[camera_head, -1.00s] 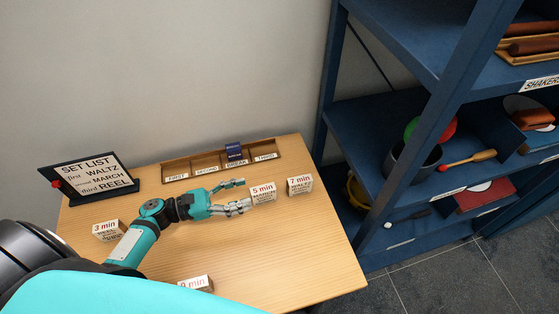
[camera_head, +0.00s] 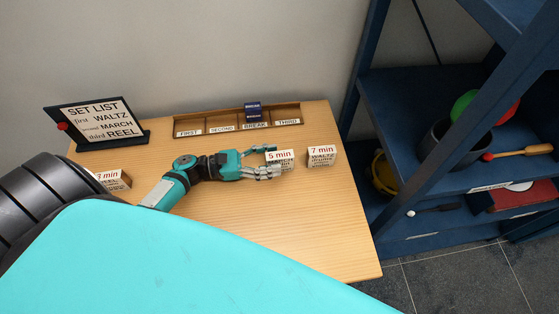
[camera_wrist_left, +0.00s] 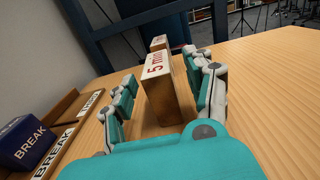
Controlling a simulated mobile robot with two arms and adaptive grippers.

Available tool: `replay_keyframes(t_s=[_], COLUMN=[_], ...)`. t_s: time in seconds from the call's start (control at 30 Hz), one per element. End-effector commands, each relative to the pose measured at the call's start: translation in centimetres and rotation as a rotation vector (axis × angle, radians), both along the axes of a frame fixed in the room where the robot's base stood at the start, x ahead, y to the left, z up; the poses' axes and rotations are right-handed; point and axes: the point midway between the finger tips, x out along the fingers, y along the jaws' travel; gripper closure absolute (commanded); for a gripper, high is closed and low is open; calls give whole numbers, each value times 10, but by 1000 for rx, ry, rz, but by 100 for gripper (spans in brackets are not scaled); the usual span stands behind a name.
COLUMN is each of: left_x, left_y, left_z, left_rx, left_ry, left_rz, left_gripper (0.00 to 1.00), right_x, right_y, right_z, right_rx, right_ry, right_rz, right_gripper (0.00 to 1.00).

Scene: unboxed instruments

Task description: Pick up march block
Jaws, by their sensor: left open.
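A cream block with "5 min" (camera_head: 280,156) on it stands on the wooden table; its lower lettering is too covered or small to read, so I cannot confirm that it says MARCH. My left gripper (camera_head: 275,163) is open, with its fingers on either side of this block. In the left wrist view the "5 min" block (camera_wrist_left: 162,92) stands upright between the spread fingers of the gripper (camera_wrist_left: 164,84). My right gripper is not in view.
A "7 min" WALTZ block (camera_head: 321,157) stands just right. A "3 min" block (camera_head: 116,180) is at left, partly hidden. Behind are a slotted tray (camera_head: 190,124) holding a blue BREAK block (camera_head: 252,113), and a set list sign (camera_head: 100,122). Blue shelves (camera_head: 440,150) stand right.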

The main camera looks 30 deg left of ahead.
Motion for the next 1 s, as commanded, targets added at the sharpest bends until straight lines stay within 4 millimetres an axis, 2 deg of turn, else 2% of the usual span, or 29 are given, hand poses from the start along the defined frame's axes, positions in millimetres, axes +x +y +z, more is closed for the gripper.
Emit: replay_keyframes(t_s=[0.33, 0.67, 1.0], left_x=[32, 36, 36], left_y=[-41, -47, -46], left_z=[1, 1, 1], left_rx=[-1, 0, 0], left_ry=[-1, 0, 0], left_rz=[0, 0, 0], left_gripper=[46, 46, 91], right_x=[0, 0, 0], right_y=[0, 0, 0], right_z=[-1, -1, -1], right_rx=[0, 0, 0], right_ry=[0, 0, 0], right_rz=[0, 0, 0], right_gripper=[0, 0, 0])
